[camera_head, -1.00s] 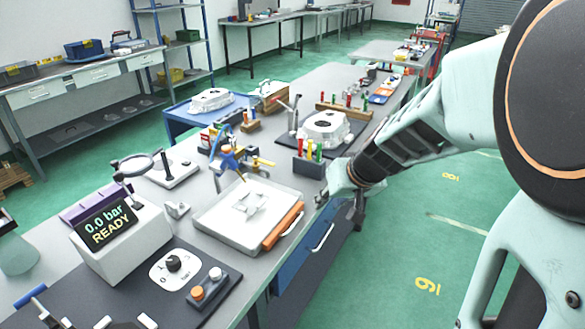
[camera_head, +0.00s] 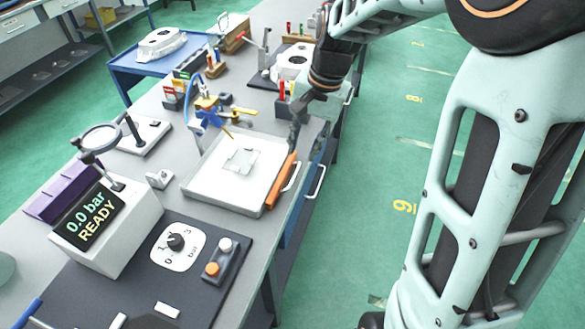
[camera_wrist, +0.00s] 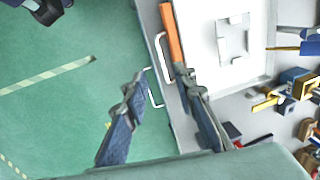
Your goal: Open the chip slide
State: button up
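A shallow white tray (camera_head: 205,190) stands on the bench with a small square plate (camera_head: 241,160) in it. An orange bar with a white bow handle (camera_head: 282,182) runs along the tray's right side; it looks like the chip slide, and the bar lies close against the tray. The bar also shows in the wrist view (camera_wrist: 171,32). My gripper (camera_head: 295,140) is above the bench edge by the bar's far end. In the wrist view my gripper (camera_wrist: 157,74) is open and empty, its fingers spread either side of the white handles, apparently short of them.
A drawer handle (camera_head: 316,182) is on the blue bench front below. A blue-and-yellow fixture (camera_head: 212,112) stands behind the tray. A display box (camera_head: 105,225) reading 0.0 bar READY and a dial panel (camera_head: 178,246) are at the front. The green floor right of the bench is clear.

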aim_at(293, 180)
jog(key=f, duration=0.3)
jog(key=a+f, duration=0.1)
jog(key=f, duration=0.3)
jog(key=a+f, duration=0.1)
jog(key=f, duration=0.2)
jog(key=shift+w+f, duration=0.2)
jog(key=shift+w, duration=0.15)
grip_shut()
jog(key=shift+d, duration=0.1)
